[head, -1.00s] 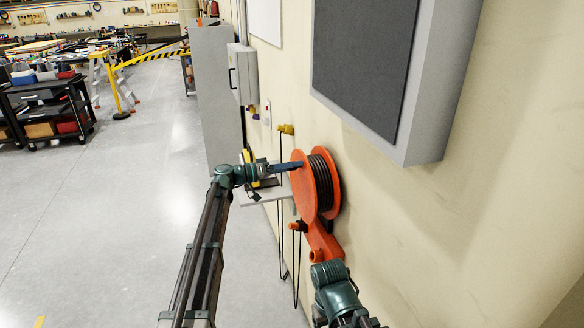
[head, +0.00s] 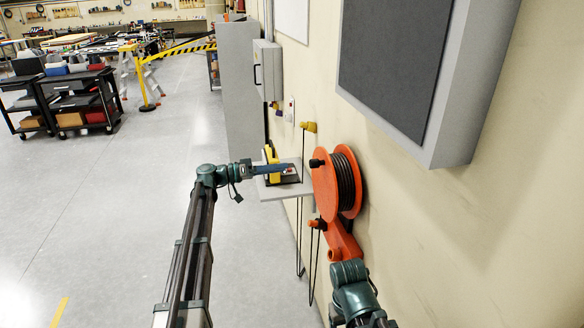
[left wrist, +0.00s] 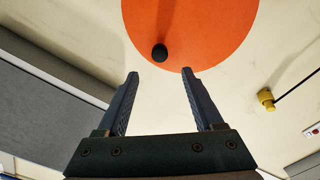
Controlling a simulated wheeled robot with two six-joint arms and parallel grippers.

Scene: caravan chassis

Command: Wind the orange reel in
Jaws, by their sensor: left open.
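The orange reel (head: 325,190) is mounted on the wall, with black cable (head: 346,185) wound between its flanges. A black crank knob (head: 317,163) sticks out from its front flange, near the upper left edge. In the left wrist view the knob (left wrist: 159,53) shows against the orange disc (left wrist: 205,22), just beyond the fingertips and between their lines. My left gripper (head: 291,169) is open and empty, pointing at the reel from the left, a little short of the knob. It also shows in the left wrist view (left wrist: 160,73).
A grey shelf (head: 268,191) with a yellow and black item (head: 270,153) lies by my left gripper. A black line hangs below the yellow wall fitting (head: 309,126). A grey framed panel (head: 445,125) juts out above right.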

